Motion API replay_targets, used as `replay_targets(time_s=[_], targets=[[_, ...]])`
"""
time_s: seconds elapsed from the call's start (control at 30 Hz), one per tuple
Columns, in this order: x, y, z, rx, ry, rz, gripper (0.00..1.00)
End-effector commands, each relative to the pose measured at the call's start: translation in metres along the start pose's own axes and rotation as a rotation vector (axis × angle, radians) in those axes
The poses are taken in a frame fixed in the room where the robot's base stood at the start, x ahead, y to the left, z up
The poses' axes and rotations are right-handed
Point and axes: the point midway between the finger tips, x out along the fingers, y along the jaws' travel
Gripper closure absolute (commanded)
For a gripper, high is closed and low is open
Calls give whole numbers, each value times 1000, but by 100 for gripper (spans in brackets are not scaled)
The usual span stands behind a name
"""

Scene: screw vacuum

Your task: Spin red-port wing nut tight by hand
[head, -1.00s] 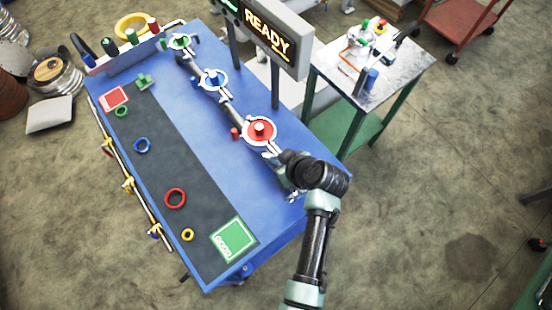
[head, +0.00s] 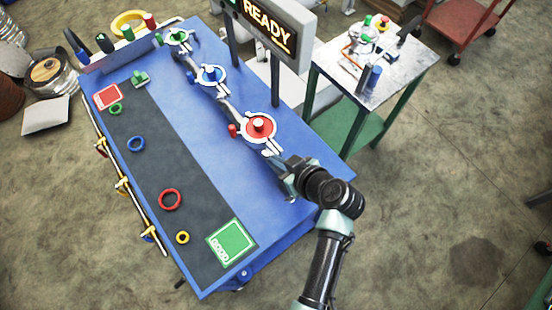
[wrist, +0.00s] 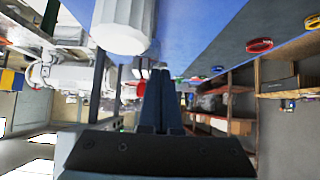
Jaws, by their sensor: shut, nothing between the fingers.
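The red port (head: 258,126) is a red disc with a pale knob, ringed by a white clamp, on the blue bench's right half. White clamp hardware extends from its lower right side, near my gripper (head: 284,168). The wing nut itself is too small to make out. In the wrist view my gripper's dark fingers (wrist: 160,82) are together with nothing between them. A large white cylinder (wrist: 124,25) stands close above and left of the fingertips there, apart from them. A small red part (wrist: 141,88) shows just left of the fingers.
A blue port (head: 211,75) and a green port (head: 177,38) lie farther along the line. Loose rings, including a red ring (head: 170,199), lie on the dark mat (head: 190,170). A READY sign (head: 268,27) stands behind the ports. A metal side table (head: 390,75) is at the right.

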Motion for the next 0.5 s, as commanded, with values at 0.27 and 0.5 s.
replay_targets(time_s=[0.27,0.5], targets=[[3,0,9,2,82,1,100],[4,0,15,-1,84,1,100]])
